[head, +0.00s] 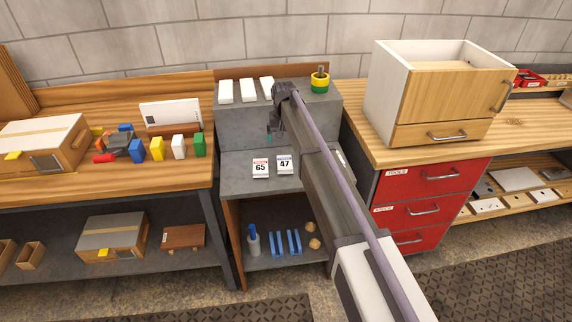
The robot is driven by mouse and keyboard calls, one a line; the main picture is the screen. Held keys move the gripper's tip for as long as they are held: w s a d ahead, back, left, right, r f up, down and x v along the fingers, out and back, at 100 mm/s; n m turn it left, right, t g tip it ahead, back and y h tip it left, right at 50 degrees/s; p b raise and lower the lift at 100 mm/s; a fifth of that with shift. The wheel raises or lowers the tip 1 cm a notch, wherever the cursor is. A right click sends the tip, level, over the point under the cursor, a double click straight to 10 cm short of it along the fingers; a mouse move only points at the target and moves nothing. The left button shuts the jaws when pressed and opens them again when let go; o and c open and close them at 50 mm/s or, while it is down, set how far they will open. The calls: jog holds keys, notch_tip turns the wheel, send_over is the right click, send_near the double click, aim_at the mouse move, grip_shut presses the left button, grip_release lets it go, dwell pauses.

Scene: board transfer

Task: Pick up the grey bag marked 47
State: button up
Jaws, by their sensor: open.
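A small item marked 47 (285,165) stands on the middle grey shelf, showing a white face with a dark band on top. Any grey bag body behind its face is hard to make out. My arm passes close to the right of the 47 item and hides part of the shelf.
The upper grey ledge (232,116) holds white blocks and a yellow-green pot (320,80). The lower shelf holds a bottle (254,240) and blue racks (286,243). Wooden benches flank the unit; red drawers (432,178) stand right. The shelf left of 65 is clear.

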jog(key=b, duration=0.6)
send_over(285, 162)
notch_tip(285, 162, down, 6)
jog(key=shift+w, duration=0.1)
notch_tip(285, 162, down, 5)
jog(key=b, duration=0.5)
jog(key=shift+a+f, duration=0.1)
jog(key=shift+f, duration=0.05)
jog(key=shift+r+p, duration=0.3)
jog(key=c, duration=1.2)
